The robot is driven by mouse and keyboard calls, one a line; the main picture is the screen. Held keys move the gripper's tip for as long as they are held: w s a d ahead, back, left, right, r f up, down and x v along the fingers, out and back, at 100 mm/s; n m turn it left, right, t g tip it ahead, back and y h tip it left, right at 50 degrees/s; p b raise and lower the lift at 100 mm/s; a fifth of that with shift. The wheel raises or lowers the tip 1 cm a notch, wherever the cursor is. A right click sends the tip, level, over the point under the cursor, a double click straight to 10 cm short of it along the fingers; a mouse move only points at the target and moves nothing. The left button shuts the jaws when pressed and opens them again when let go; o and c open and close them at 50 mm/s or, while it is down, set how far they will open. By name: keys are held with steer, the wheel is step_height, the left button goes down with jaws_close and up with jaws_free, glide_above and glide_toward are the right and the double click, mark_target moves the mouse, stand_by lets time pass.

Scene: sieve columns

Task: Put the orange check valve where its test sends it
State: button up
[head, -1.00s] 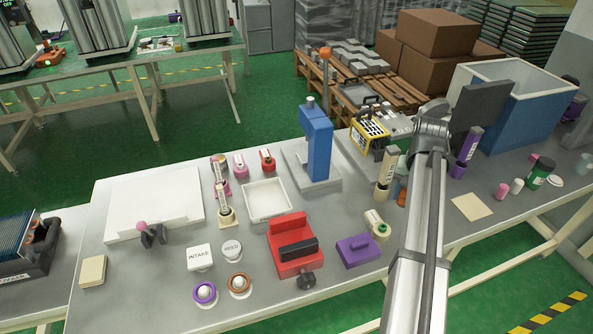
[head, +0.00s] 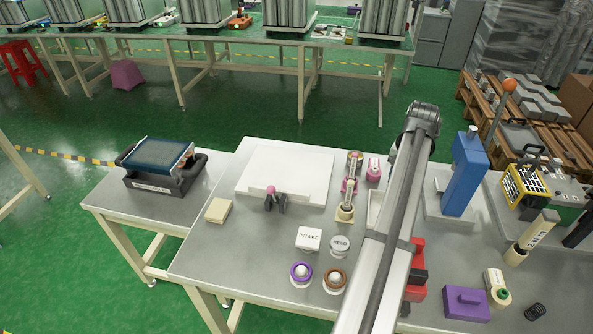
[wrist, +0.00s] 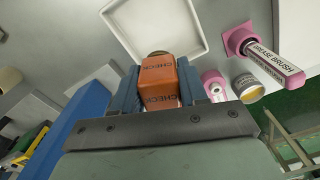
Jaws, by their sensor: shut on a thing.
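The orange check valve (wrist: 160,80), marked CHECK, is between the blue fingers of my gripper (wrist: 158,88) in the wrist view. The gripper is shut on it. The valve is in front of part of a white square tray (wrist: 110,15); how high it is above it I cannot tell. In the head view my arm hides the gripper and valve. The tray shows there only as a strip (head: 375,208) beside my arm. A white block marked INTAKE (head: 309,238), a round piece marked REED (head: 340,245), a purple ring (head: 301,273) and a brown ring (head: 335,280) sit on the bench.
A grease brush (wrist: 275,55) in a pink holder, a pink-capped item and a tin (wrist: 247,86) are near the tray. A blue column (head: 466,175) stands to its right. A purple block (head: 466,301) and a white platform (head: 286,172) are also on the bench.

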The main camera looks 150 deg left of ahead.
steer(key=s+d+n, duration=0.1)
steer(key=s+d, duration=0.4)
steer(key=s, duration=0.4)
steer(key=s+d+n, duration=0.1)
steer(key=s+d, duration=0.4)
steer(key=s, duration=0.3)
steer(key=n, duration=0.2)
glide_toward(294, 177)
steer(key=shift+f, duration=2.85)
steer(key=shift+f, duration=0.1)
steer(key=o, duration=1.2)
step_height(294, 177, up, 12)
